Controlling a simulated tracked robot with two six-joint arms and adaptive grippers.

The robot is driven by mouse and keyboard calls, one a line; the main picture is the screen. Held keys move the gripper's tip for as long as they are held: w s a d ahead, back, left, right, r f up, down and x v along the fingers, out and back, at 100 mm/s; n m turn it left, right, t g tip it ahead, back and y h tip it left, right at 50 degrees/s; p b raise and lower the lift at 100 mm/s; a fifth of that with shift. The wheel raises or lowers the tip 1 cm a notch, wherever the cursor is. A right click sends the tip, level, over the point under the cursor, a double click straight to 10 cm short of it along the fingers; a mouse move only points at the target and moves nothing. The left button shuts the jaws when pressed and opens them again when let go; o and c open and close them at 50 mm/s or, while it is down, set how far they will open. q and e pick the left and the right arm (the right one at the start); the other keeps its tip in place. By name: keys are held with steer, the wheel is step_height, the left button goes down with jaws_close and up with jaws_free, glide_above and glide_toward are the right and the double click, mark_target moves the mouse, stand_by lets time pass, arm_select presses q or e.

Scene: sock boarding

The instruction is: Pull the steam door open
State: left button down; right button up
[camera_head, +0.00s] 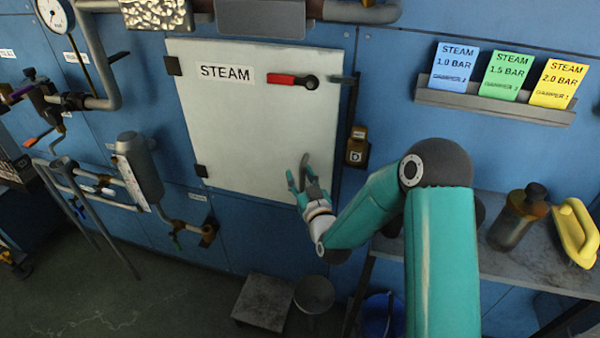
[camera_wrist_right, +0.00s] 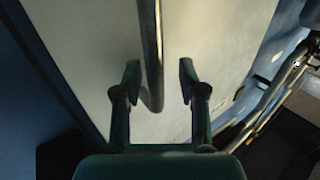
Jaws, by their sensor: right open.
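The steam door (camera_head: 235,130) is a pale panel marked STEAM on the blue wall, with dark hinges on its left edge. It looks shut or nearly so. A red-gripped lever (camera_head: 288,80) lies level near its upper right corner. My right gripper (camera_head: 304,178) is at the door's lower right part. In the right wrist view, a metal bar handle (camera_wrist_right: 151,55) runs down over the pale door (camera_wrist_right: 95,60) and ends between my open right fingers (camera_wrist_right: 158,85). There is a gap on both sides of it. My left gripper is not in view.
Pipes (camera_head: 100,60), a gauge (camera_head: 54,15) and valves (camera_head: 45,95) crowd the left wall. A shelf (camera_head: 495,105) with STEAM cards is at upper right. A bench (camera_head: 470,258) holds a bottle (camera_head: 518,215) and a yellow object (camera_head: 574,232). A stool (camera_head: 264,300) stands below the door.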

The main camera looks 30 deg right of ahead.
steer(key=shift+s+d, duration=0.15)
jaws_close()
